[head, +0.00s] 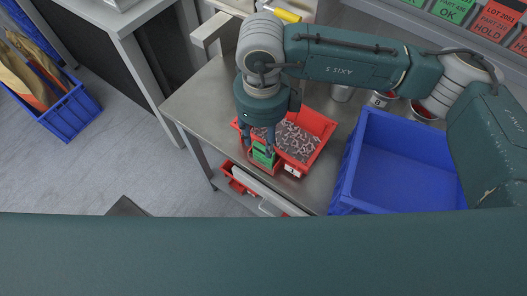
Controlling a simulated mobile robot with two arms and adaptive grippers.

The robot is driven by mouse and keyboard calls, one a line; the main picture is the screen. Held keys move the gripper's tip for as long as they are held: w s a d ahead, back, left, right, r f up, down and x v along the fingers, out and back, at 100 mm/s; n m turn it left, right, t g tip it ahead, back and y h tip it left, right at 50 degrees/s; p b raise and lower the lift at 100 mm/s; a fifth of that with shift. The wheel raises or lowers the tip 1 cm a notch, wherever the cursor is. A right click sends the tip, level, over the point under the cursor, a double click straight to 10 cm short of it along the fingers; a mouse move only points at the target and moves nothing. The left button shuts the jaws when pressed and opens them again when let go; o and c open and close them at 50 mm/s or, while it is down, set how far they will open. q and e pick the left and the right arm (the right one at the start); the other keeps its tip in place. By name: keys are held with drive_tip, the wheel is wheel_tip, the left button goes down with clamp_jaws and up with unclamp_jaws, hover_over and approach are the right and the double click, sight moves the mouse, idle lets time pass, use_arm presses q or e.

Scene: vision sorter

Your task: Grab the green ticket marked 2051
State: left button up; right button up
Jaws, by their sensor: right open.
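A small green piece (264,155), which may be the green ticket, shows just under my right gripper at the near left corner of a red bin of metal parts. No number can be read on it. My right gripper (258,146) points down over it with its fingers apart, one at each side in this view. I cannot tell whether they touch it. My arm and fingers hide part of the green piece and of the bin. My left gripper is not in view.
The red bin (322,119) stands on a grey metal table (198,100). A large empty blue crate (404,160) stands to its right, with cups behind. Green and red signs (450,10) hang at the upper right. A blue crate (70,112) is on the floor at left.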

sight(262, 150)
wheel_tip(262, 150, down, 3)
drive_tip(key=shift+f+p, duration=0.1)
drive_tip(key=shift+p, duration=0.5)
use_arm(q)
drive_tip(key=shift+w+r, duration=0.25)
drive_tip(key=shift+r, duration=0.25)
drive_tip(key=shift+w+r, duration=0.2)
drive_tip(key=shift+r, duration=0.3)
use_arm(e)
drive_tip(key=shift+s+f, duration=0.15)
drive_tip(key=shift+f, duration=0.1)
clamp_jaws()
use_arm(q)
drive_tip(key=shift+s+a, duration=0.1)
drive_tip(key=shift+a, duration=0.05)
use_arm(e)
drive_tip(key=shift+s, duration=0.1)
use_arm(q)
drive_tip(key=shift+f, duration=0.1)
